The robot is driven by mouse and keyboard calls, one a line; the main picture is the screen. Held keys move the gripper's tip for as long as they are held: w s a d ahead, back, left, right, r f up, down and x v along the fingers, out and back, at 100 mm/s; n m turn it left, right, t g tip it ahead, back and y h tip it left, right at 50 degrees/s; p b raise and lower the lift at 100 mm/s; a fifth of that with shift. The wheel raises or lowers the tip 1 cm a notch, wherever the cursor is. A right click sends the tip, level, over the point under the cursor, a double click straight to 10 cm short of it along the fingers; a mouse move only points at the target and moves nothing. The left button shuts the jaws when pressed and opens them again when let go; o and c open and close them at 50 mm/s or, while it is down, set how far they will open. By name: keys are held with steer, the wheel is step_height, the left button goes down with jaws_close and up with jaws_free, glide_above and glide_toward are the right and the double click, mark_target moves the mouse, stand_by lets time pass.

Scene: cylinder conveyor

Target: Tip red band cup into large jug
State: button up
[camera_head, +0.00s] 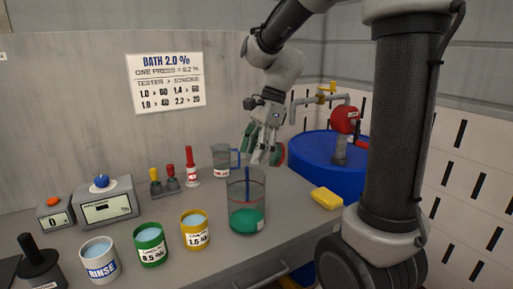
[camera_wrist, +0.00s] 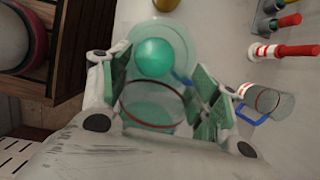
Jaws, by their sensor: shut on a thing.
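My gripper (camera_head: 265,150) is shut on a clear cup with a red band (camera_wrist: 148,108), which sits between its green pads in the wrist view. In the head view the cup is mostly hidden by the fingers. The gripper is above and behind the large clear jug (camera_head: 246,195), which stands upright on the bench with green liquid low in it and its blue handle upright. In the wrist view the jug (camera_wrist: 178,35) lies beyond the cup, with the green liquid showing. I cannot tell how far the cup is tilted.
A smaller jug with a blue handle (camera_head: 221,155) stands behind the large jug. White (camera_head: 99,262), green (camera_head: 150,248) and yellow (camera_head: 195,232) cups stand in front at left. A yellow sponge (camera_head: 326,198) lies at right, by a blue drum (camera_head: 325,180).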

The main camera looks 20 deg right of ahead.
steer(key=shift+a+f, duration=0.1)
steer(key=shift+a, duration=0.05)
steer(key=h, duration=0.1)
steer(key=a+h, duration=0.1)
steer(key=h, duration=0.2)
steer(key=shift+a+r, duration=0.2)
steer(key=shift+r, duration=0.1)
steer(key=shift+d, duration=0.15)
stand_by(0.8)
steer(key=shift+d+y, duration=0.45)
steer(key=shift+y, duration=0.65)
steer(key=shift+d+y, duration=0.15)
steer(key=shift+y, duration=0.85)
